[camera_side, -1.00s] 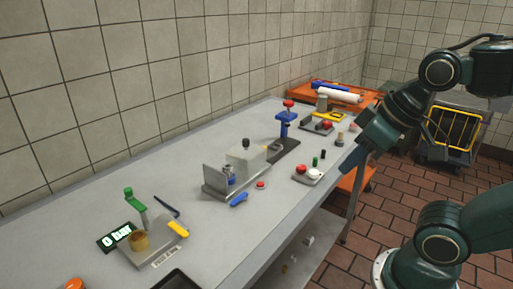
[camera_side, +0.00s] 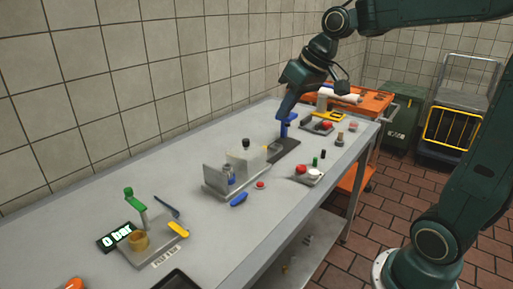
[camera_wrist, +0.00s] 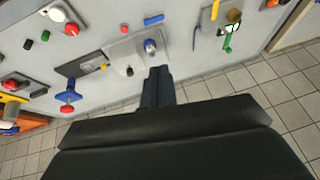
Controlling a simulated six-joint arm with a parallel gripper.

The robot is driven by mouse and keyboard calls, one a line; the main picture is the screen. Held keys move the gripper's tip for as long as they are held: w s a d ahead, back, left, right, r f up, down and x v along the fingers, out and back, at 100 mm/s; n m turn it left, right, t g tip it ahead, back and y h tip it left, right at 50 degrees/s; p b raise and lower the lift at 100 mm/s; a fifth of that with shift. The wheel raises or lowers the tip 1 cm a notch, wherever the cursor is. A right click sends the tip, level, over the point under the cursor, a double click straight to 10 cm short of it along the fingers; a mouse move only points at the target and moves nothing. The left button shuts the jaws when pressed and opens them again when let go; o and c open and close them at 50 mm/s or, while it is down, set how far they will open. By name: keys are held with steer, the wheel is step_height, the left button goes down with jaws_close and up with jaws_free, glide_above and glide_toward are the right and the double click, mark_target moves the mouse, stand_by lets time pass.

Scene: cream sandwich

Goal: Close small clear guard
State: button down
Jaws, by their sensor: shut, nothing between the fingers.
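A grey fixture (camera_side: 210,184) stands mid-table, with an upright plate, a pale block topped by a black knob, and a small blue part (camera_side: 229,178). The fixture also shows in the wrist view (camera_wrist: 120,52), with the blue part (camera_wrist: 150,47) near its edge. A clear guard cannot be told apart with certainty; something see-through may surround the blue part. My gripper (camera_side: 284,115) is shut and empty, in the air on the wall side, and covers part of the blue press in the side view. In the wrist view my fingertips (camera_wrist: 159,72) appear just below the fixture.
A blue press (camera_wrist: 67,97) with a red knob stands beside the fixture. A blue handle (camera_side: 239,199) and red button (camera_side: 260,184) lie in front. A station with a green lever (camera_side: 129,191) stands at left. The tiled wall is close behind the table.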

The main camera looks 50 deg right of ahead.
steer(key=w+d+f+y, duration=0.1)
steer(key=w+d+f, duration=0.2)
steer(key=d, duration=0.4)
steer(key=w+d+f+y, duration=0.1)
steer(key=w+d+f, duration=0.3)
steer(key=d, duration=0.3)
steer(key=w+d+f+m, duration=0.1)
steer(key=w+d+f, duration=0.2)
steer(key=w+d, duration=0.3)
steer(key=shift+d+f+t+y, duration=0.35)
steer(key=shift+d+t+y, duration=0.05)
steer(key=shift+d, duration=0.4)
steer(key=shift+w+f, duration=0.1)
glide_toward(257, 147)
steer(key=w+f, duration=0.3)
steer(key=shift+w+f, duration=0.4)
steer(key=shift+w+a+r, duration=0.1)
steer(key=shift+w+a, duration=0.15)
steer(key=shift+a, duration=0.75)
steer(key=shift+w+a, duration=0.2)
steer(key=shift+a, duration=0.6)
